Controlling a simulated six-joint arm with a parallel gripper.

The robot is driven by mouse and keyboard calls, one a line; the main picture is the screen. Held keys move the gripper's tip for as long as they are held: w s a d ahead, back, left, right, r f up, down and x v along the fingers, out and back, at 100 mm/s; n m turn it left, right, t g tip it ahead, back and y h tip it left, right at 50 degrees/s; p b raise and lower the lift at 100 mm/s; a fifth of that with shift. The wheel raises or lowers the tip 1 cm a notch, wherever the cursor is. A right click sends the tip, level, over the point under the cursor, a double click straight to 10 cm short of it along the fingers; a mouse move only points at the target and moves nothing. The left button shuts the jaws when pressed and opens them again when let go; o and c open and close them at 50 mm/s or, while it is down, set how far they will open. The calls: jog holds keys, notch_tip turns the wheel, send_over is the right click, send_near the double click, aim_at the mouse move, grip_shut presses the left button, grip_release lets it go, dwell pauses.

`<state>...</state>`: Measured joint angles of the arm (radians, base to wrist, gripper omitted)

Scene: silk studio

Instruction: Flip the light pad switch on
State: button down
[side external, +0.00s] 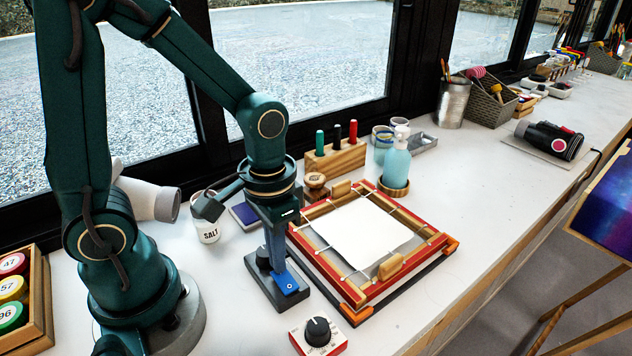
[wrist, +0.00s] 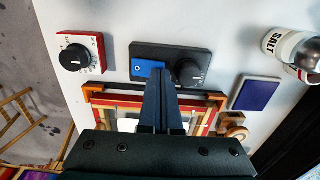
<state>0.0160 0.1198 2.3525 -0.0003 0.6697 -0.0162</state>
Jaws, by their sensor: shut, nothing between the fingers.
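The dark switch box (side external: 303,300) lies on the white table at the left of the red-edged frame. It carries a blue rocker switch (side external: 290,284) with a small pale ring mark, and a black knob (side external: 263,258). The box (wrist: 203,52) also shows in the wrist view, with the rocker (wrist: 142,70) left of the knob. My gripper (side external: 277,260) points down, shut and empty, with its tips at the rocker. In the wrist view its fingertips (wrist: 158,73) overlap the rocker's right part. I cannot tell whether they touch it or which way it is tipped.
The wooden frame (side external: 390,265) with white silk stands right of the box. A red-sided dial box (side external: 318,335) is in front, a salt jar (side external: 207,231) and blue pad (side external: 245,215) behind. A pump bottle (side external: 396,166) stands farther back.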

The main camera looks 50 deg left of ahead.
jog(key=shift+f, duration=0.45)
dwell(0.3)
jog(key=shift+r, duration=2.3)
